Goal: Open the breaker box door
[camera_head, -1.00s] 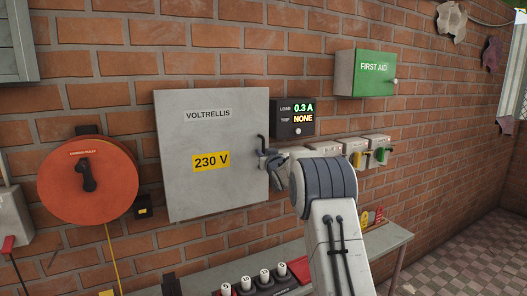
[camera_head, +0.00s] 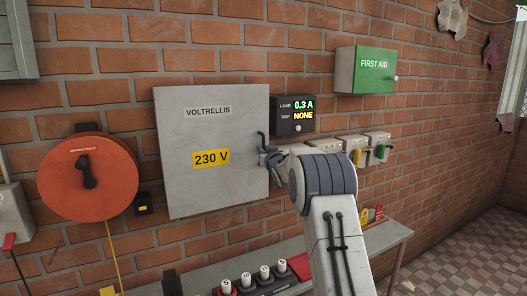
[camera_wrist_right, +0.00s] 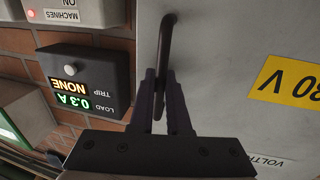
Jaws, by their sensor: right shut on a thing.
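The breaker box door (camera_head: 215,185) is a grey panel marked VOLTRELLIS and 230 V, and it looks closed in the head view. It also shows in the right wrist view (camera_wrist_right: 225,60), upside down. Its dark bar handle (camera_head: 262,143) stands at the door's right edge. In the right wrist view the handle (camera_wrist_right: 166,45) runs down between the two fingers. My right gripper (camera_head: 268,157) is at the handle, shut on it; the fingers (camera_wrist_right: 163,95) lie on both sides of the bar. My arm hides part of the area right of the box. My left gripper is not in view.
A load display (camera_head: 293,117) is just right of the door. A green first aid box (camera_head: 366,70) and several switch boxes (camera_head: 377,142) are further right. An orange reel (camera_head: 87,185) hangs at left. A bench (camera_head: 395,240) with several small items is below.

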